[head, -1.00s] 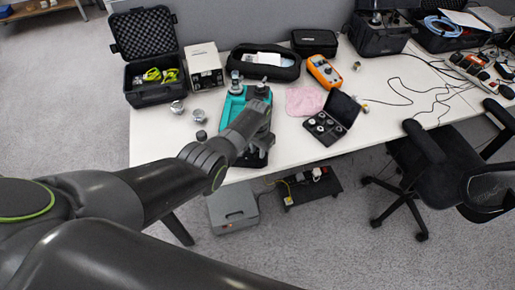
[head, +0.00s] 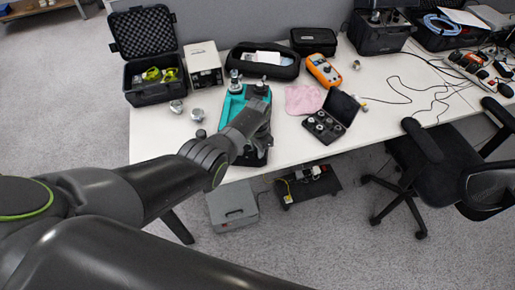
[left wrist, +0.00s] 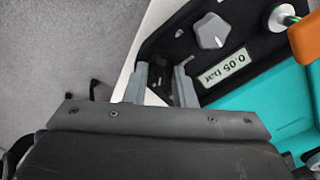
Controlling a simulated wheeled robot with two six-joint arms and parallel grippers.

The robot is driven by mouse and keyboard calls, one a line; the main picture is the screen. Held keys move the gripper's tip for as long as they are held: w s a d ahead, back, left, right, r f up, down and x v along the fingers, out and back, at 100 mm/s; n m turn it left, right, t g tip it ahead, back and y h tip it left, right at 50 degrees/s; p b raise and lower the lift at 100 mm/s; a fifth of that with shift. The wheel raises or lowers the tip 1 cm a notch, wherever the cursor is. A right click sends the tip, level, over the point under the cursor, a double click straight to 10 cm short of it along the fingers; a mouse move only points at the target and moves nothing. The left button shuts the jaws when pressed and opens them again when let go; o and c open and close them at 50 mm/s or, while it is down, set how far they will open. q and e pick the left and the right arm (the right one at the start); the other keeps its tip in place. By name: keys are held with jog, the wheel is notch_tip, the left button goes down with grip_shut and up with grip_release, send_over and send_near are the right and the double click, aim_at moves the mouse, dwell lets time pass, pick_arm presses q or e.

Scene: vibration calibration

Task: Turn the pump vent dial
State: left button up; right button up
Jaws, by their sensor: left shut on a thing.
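The teal and black pump (head: 235,104) stands at the table's front edge in the head view, partly hidden behind my left arm. My left gripper (head: 258,132) is over its near right part. In the left wrist view my left gripper (left wrist: 160,82) is shut on a small dark dial (left wrist: 160,72) on the pump's black panel, with a finger on each side. My right gripper is out of view.
Loose metal fittings (head: 197,115) lie left of the pump. A pink cloth (head: 304,99), an open black case of fittings (head: 324,128) and an orange meter (head: 323,71) lie to its right. An open foam-lined case (head: 153,75) and a white box (head: 203,64) stand behind left.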

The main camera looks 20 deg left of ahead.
pick_arm(q)
jog(key=o, duration=0.9)
jog(key=shift+o, duration=0.2)
jog(key=shift+r, duration=0.45)
notch_tip(320, 180, up, 5)
jog(key=shift+f+p, duration=0.1)
jog(key=shift+p, duration=0.85)
notch_tip(320, 180, up, 12)
jog(key=shift+b, duration=0.3)
jog(key=shift+f, duration=0.1)
